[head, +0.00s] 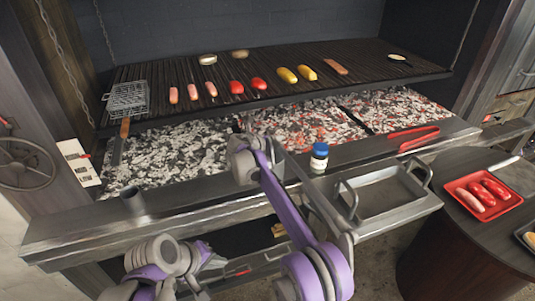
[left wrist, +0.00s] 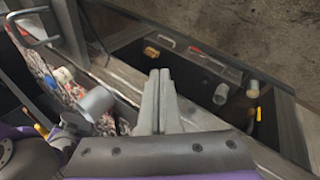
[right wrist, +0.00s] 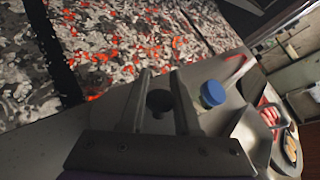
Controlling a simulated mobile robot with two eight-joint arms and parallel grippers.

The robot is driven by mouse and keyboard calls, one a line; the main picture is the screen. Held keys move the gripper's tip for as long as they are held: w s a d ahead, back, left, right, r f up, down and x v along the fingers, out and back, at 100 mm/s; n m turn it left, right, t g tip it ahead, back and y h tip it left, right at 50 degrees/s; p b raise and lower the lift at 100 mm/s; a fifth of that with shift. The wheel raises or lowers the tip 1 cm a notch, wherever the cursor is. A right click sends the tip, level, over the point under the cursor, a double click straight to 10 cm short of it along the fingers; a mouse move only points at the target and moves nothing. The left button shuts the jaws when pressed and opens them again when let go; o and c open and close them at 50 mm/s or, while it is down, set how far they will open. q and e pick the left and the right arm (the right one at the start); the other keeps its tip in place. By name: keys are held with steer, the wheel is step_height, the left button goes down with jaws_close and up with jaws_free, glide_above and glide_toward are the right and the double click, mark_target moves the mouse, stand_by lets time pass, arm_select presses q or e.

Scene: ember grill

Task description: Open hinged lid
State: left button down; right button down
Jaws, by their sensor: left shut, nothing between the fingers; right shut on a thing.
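No hinged lid can be told apart with certainty. An open dark compartment (head: 235,240) lies below the grill's front ledge (head: 90,230) in the head view, with small items inside. It also shows in the left wrist view (left wrist: 195,75). My left gripper (left wrist: 160,74) is shut and empty, its fingertips near the ledge and the compartment's near end. My right gripper (right wrist: 161,76) is shut on a dark rounded knob (right wrist: 158,102) over the ledge, left of the blue-capped jar (right wrist: 212,94). My purple right arm hides its fingertips in the head view.
The blue-capped jar (head: 319,158) stands on the ledge beside a metal tray (head: 385,203) and red tongs (head: 413,138). Hot coals (head: 165,155) glow behind, below the grate (head: 160,78) with sausages and corn. A red plate (head: 506,205) of sausages is at right.

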arm_select(q)
steer(key=w+d+r+n+h, duration=0.1)
steer(key=w+d+n+h, duration=0.1)
steer(key=w+n, duration=0.35)
steer(key=w+d+r+n+t+h, duration=0.1)
steer(key=w+d+n+h, duration=0.15)
steer(key=w, duration=0.55)
steer(key=w+d+r+n+h, duration=0.1)
steer(key=w+d+n+h, duration=0.1)
steer(key=w+n+h, duration=0.3)
steer(key=w+a+f+n+t+h, duration=0.1)
steer(key=w+n+t+h, duration=0.1)
steer(key=w+n, duration=0.4)
steer(key=w+a+f+n+t+h, duration=0.1)
steer(key=w+n+h, duration=0.25)
steer(key=w, duration=0.45)
steer(key=w+d+r+y, duration=0.1)
steer(key=w+d, duration=0.3)
steer(key=d, duration=0.4)
steer(key=shift+w+d+r, duration=0.3)
steer(key=shift+w+r, duration=0.05)
steer(key=shift+r, duration=0.2)
steer(key=shift+r+n, duration=0.1)
steer(key=shift+n, duration=0.15)
